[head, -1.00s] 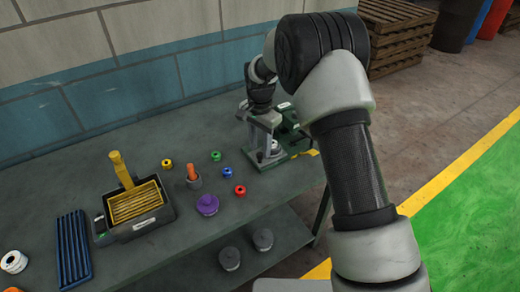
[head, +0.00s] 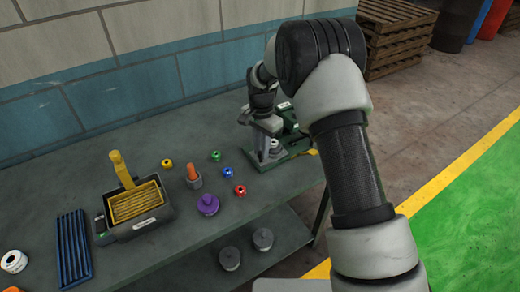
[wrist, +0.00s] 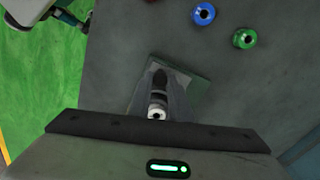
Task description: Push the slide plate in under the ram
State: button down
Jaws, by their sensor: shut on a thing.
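The green press (head: 292,138) stands at the right end of the bench, partly hidden behind my arm and gripper. My gripper (head: 265,128) points down at the press's near-left side. In the wrist view, my gripper (wrist: 157,98) is shut on a small dark round part with a pale ring at its end (wrist: 155,113). A green plate edge (wrist: 196,92) shows beside the fingers. A pale ringed piece (head: 275,144) sits low at the press. I cannot tell the slide plate clearly from the press base, and the ram is hidden.
Red (head: 240,190), blue (head: 227,173), green (head: 215,156) and yellow (head: 167,163) rings lie left of the press.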

aim_at(283, 149)
jog(key=w+d, duration=0.1)
jog(key=d, duration=0.1)
jog(key=w+d, duration=0.3)
jog(key=d, duration=0.1)
jog(key=shift+w+d, duration=0.3)
jog(key=shift+d, duration=0.05)
jog(key=shift+w+d+r, duration=0.1)
jog(key=shift+w+d, duration=0.2)
jog(key=shift+d, duration=0.15)
jog(key=c, duration=1.6)
grip_release()
jog(key=shift+d, duration=0.1)
jog(key=shift+r, duration=0.2)
notch_tip(283, 149, up, 17)
jog(key=shift+f, duration=0.1)
